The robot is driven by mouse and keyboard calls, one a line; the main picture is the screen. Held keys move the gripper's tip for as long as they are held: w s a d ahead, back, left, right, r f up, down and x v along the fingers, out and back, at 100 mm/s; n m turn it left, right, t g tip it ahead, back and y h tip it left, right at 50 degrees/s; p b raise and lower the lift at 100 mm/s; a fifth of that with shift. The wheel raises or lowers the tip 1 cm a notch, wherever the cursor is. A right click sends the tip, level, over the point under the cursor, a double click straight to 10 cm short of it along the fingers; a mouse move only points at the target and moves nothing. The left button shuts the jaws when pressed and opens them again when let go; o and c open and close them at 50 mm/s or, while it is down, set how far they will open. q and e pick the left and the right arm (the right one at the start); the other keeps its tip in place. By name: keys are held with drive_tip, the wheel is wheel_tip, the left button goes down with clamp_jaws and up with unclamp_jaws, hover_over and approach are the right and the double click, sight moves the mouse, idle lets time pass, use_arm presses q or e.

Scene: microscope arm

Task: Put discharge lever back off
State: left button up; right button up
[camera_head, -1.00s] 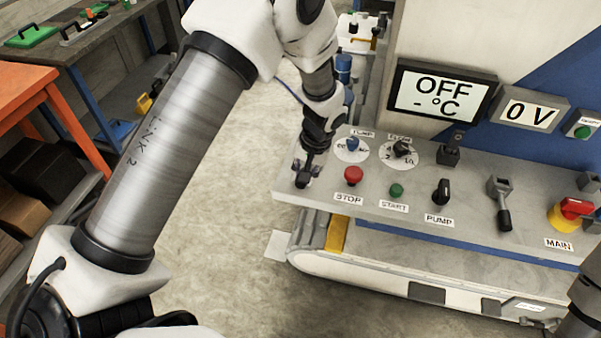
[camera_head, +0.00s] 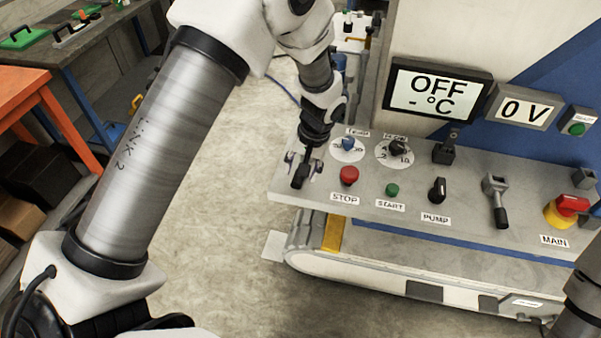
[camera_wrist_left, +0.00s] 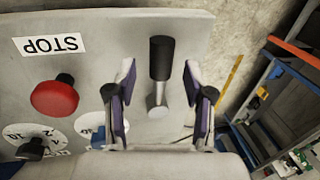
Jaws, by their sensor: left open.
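A lever with a black handle and a metal stem (camera_wrist_left: 160,58) stands at the left end of the grey control panel (camera_head: 400,205). My left gripper (camera_head: 303,168) is over that end of the panel, fingers pointing down at the lever. In the left wrist view, my left gripper (camera_wrist_left: 158,90) is open, with one finger on each side of the lever and gaps between. No label shows by this lever. A second lever (camera_head: 497,200) is farther right on the panel, its black handle toward the front. My right gripper is not in view.
Beside the left lever are a red STOP button (camera_head: 349,176), a green START button (camera_head: 392,190) and two dials, one at the back (camera_head: 397,147). A PUMP knob (camera_head: 437,190) and red MAIN switch (camera_head: 572,206) are farther right. The display (camera_head: 437,92) reads OFF.

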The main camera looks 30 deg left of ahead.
use_arm(q)
wheel_tip(320, 180, up, 10)
drive_tip(key=d, duration=0.2)
drive_tip(key=shift+w+f, duration=0.25)
drive_tip(key=shift+w, duration=0.05)
drive_tip(key=s+f, duration=0.1)
drive_tip(key=f, duration=0.1)
drive_tip(key=s+f+g, duration=0.1)
drive_tip(key=s+f, duration=0.1)
drive_tip(key=f, duration=0.1)
drive_tip(key=s+f+g, duration=0.1)
drive_tip(key=s+f, duration=0.1)
drive_tip(key=f, duration=0.1)
drive_tip(key=shift+a+f, duration=0.25)
drive_tip(key=shift+a, duration=0.05)
drive_tip(key=s+f+g+h+b, duration=0.1)
drive_tip(key=s+f, duration=0.9)
drive_tip(key=s, duration=0.4)
drive_tip(key=s+f+g+h, duration=0.1)
drive_tip(key=s+f, duration=0.9)
drive_tip(key=s, duration=0.4)
drive_tip(key=w+t, duration=0.1)
drive_tip(key=w+m+t, duration=0.1)
drive_tip(key=w+t, duration=0.1)
drive_tip(key=w+a+m+t, duration=0.1)
drive_tip(key=w, duration=0.1)
drive_tip(key=shift+w+r+t, duration=0.1)
drive_tip(key=shift+r+t, duration=0.05)
drive_tip(key=shift+t, duration=0.15)
